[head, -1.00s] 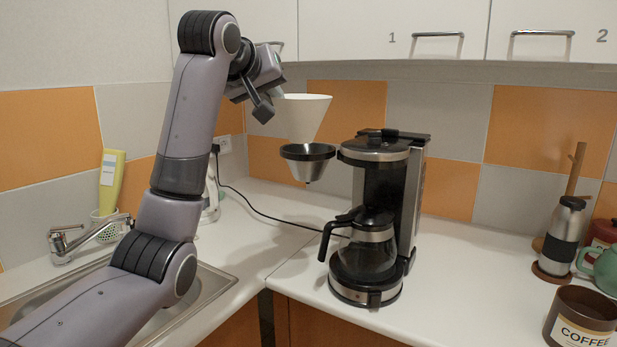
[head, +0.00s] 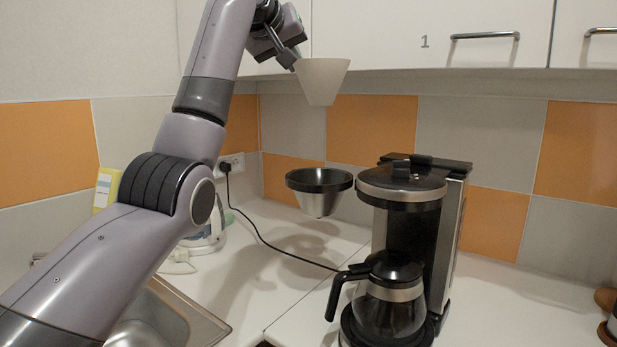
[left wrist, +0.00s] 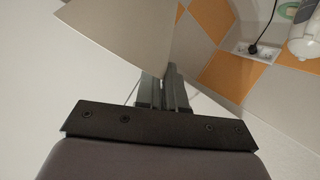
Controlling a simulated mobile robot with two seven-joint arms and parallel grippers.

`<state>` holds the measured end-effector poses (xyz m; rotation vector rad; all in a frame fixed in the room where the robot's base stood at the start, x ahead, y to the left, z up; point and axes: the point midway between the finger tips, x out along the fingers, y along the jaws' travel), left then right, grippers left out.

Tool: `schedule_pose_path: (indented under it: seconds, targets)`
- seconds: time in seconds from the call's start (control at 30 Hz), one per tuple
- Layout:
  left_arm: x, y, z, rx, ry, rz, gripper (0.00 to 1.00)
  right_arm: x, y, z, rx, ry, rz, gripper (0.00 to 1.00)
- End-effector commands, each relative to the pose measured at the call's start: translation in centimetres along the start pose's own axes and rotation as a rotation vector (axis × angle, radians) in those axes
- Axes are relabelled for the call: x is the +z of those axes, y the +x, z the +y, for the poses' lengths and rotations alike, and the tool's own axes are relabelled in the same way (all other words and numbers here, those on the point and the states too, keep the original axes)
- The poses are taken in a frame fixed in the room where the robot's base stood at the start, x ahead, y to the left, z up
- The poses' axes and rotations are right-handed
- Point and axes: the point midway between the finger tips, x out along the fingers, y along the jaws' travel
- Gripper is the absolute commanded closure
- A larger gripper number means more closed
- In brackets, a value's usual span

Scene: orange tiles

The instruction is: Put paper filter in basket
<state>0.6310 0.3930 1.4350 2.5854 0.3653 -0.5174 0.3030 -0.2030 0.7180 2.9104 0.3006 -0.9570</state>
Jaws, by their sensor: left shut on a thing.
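The white cone-shaped paper filter (head: 322,80) is upright in the air in the head view, above the basket. My left gripper (head: 294,62) is shut on its left side near the rim. In the left wrist view the filter (left wrist: 125,30) fills the upper left, in front of the gripper fingers (left wrist: 165,88). The basket (head: 319,192), a metal cone with a black rim, is swung out to the left of the coffee maker (head: 408,215). The filter is clear of the basket, with a gap between them. My right gripper is out of view.
A glass carafe with a black handle (head: 390,298) stands in the coffee maker. A white cabinet (head: 390,40) hangs above, close to my left gripper. A black cord (head: 262,236) runs along the counter from a wall socket (head: 232,165).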

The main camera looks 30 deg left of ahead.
Motion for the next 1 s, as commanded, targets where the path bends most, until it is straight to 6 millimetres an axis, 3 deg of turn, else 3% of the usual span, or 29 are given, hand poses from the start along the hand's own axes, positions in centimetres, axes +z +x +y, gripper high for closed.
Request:
schedule_pose_path:
  seconds: [0.13,0.5,1.0]
  targets:
    - [3.2,1.7,-1.7,-0.003,0.000,-0.002,1.00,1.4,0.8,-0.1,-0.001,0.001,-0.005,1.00]
    - [9.9,5.1,-4.9,-0.002,0.000,-0.002,1.00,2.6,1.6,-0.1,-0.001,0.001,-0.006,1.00]
    - [14.5,7.4,-7.1,-0.002,0.001,-0.002,1.00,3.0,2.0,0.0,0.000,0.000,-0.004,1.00]
